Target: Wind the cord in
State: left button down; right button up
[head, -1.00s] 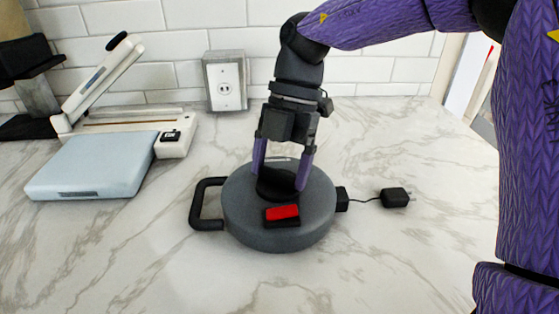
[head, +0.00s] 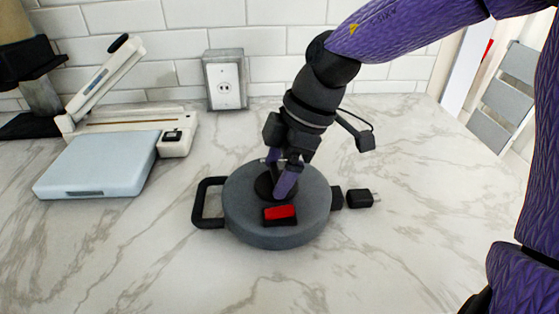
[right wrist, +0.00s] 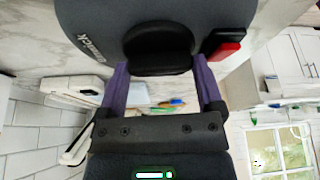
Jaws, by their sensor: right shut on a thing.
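The grey round cord reel (head: 245,222) lies flat on the counter, with a black handle (head: 200,203) at its left and a red switch (head: 280,212) at its front. It also shows in the right wrist view (right wrist: 85,20). My right gripper (head: 281,183) is shut on the black round knob (right wrist: 158,48) on top of the reel, a finger on each side. The black plug (head: 361,198) lies just right of the reel's black cord outlet (head: 337,198). Hardly any cord shows between them. My left gripper is not in view.
A pale blue and white device (head: 95,165) with a raised arm stands at the left. A black and tan object (head: 25,60) is at the far left. The counter in front is clear.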

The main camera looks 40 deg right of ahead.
aim_at(301, 186)
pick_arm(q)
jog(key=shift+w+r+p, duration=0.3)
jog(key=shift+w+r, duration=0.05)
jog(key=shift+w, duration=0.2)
pick_arm(e)
jog(key=shift+m, duration=0.7)
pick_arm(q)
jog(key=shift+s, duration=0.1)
pick_arm(e)
jog(key=o, duration=0.9)
jog(key=shift+o, duration=0.5)
pick_arm(q)
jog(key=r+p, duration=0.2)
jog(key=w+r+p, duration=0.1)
jog(key=p, duration=0.1)
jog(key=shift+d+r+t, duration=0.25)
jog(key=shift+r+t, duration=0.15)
pick_arm(e)
jog(key=v, duration=1)
jog(key=shift+s+a, duration=0.2)
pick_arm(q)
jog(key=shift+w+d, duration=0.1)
